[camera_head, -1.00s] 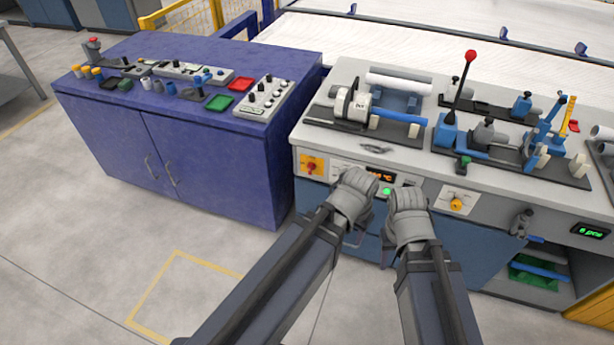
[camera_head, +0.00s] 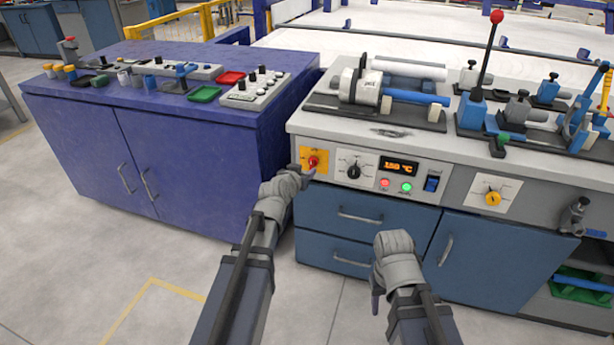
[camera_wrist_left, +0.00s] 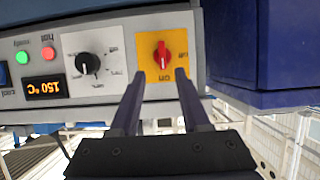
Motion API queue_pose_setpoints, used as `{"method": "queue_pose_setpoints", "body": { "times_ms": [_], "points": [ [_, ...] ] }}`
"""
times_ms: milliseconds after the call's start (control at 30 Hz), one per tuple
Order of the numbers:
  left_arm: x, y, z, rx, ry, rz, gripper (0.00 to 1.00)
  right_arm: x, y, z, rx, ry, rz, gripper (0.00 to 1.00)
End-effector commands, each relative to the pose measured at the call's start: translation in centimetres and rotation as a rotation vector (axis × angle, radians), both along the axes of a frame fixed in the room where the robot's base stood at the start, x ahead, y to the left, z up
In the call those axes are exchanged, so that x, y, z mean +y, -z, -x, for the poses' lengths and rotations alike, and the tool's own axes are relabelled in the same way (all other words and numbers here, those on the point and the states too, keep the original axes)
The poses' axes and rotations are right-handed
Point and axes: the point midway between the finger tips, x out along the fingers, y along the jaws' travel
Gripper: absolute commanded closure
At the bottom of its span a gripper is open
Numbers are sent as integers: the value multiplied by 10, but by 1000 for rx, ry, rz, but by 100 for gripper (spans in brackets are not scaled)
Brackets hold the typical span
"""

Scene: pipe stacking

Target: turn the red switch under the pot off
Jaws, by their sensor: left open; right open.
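The red switch (camera_head: 313,161) is a rotary knob on a yellow plate at the left end of the bench's front panel. In the left wrist view the red switch (camera_wrist_left: 162,55) shows upside down, its handle running about vertical. A grey-white cylindrical pot-like body (camera_head: 360,86) lies on the bench top above the panel. My left gripper (camera_head: 304,176) is just below and in front of the switch. In the wrist view its fingers (camera_wrist_left: 160,73) are open, apart on either side of the knob's lower end, nothing between them. My right gripper (camera_head: 377,290) is open and empty before the drawers.
Right of the switch are a black dial (camera_head: 354,171), an orange display (camera_head: 399,167) reading 150 °C, red and green buttons and a blue rocker switch (camera_head: 432,183). A yellow knob (camera_head: 493,198) sits further right. The purple cabinet (camera_head: 190,165) stands close on the left.

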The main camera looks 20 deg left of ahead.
Motion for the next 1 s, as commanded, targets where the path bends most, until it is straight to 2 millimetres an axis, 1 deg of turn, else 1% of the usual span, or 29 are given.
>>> {"method": "queue_pose_setpoints", "body": {
  "times_ms": [33,233,367,467,800,900,1000],
  "points": [
    [3,2,-1,-8,-5,-1,54,0,3,0,0,0,0,50],
    [4,0,-3,-13,-8,-2,54,0,3,0,0,0,0,50],
    [3,4,-10,-12,-7,0,54,0,6,0,0,0,1,50],
    [3,9,-21,-11,-7,0,54,0,11,0,0,0,1,50],
    [1,28,-67,-11,-6,0,54,-1,31,0,-2,-1,5,50],
    [1,30,-73,-11,-6,-1,54,-1,32,0,-2,-1,6,50],
    [0,30,-74,-11,-6,-1,54,-1,32,0,-2,-1,6,50]
  ]
}}
